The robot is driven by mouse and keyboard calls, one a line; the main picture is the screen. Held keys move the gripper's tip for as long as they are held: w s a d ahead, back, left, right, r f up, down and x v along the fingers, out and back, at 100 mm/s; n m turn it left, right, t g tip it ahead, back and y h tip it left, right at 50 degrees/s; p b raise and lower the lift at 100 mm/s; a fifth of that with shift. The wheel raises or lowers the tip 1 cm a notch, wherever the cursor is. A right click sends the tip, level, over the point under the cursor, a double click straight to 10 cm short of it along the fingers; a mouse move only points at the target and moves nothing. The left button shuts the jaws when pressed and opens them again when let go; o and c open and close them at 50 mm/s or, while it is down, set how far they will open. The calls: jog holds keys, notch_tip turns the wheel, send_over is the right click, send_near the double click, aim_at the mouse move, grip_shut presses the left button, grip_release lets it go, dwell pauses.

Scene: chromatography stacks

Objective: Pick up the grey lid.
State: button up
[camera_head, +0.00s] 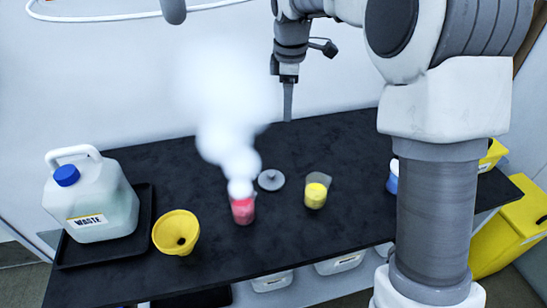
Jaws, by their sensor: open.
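The grey lid (271,180) is a small round disc with a knob. It lies on the black bench top, behind and between two beakers. My gripper (288,108) hangs above the far part of the bench, up and slightly right of the lid in the picture, and apart from it. It points down and holds nothing that I can see. Its fingers show nearly edge-on, so the gap between them is hard to see.
A beaker of red liquid (243,210) gives off white vapour (225,110). A beaker of yellow liquid (316,193) stands right of the lid. A yellow funnel (177,232) and a waste jug (92,200) on a black tray (146,222) stand left. My arm hides part of the right side.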

jog(key=w+a+f+n+g+b, duration=0.1)
jog(key=w+a+f+n, duration=0.1)
jog(key=f, duration=0.3)
jog(key=w+a+f+n+b, duration=0.1)
jog(key=w+a+f+n, duration=0.15)
jog(key=f, duration=0.25)
jog(key=b, duration=0.2)
send_over(271, 173)
jog(key=shift+m, duration=0.25)
jog(key=f, duration=1.3)
jog(key=shift+w+d, duration=0.15)
jog(key=shift+w, duration=0.25)
jog(key=f, duration=0.2)
jog(key=s+f+b, duration=0.1)
jog(key=f, duration=0.1)
jog(key=shift+f, duration=0.55)
jog(key=shift+w, duration=0.1)
grip_shut()
